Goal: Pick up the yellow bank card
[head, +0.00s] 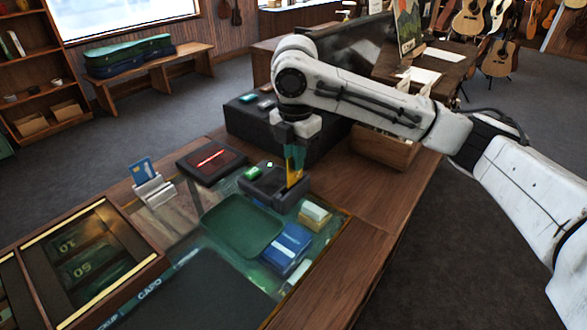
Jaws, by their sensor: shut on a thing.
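The yellow bank card (293,174) stands upright below my gripper, at the dark device (264,196) on the counter. My gripper (295,160) points down and is shut on the card's upper part. The card's lower edge meets the device in the picture; I cannot tell whether it sits in a slot or just in front of or above it. The fingers hide the card's top.
A blue card (142,169) stands in a white holder (154,191) at the left. A green tray (242,224), a blue box (287,247) and a small cream block (315,213) lie nearby. A black box (245,122) stands behind. The counter's right side (365,220) is clear.

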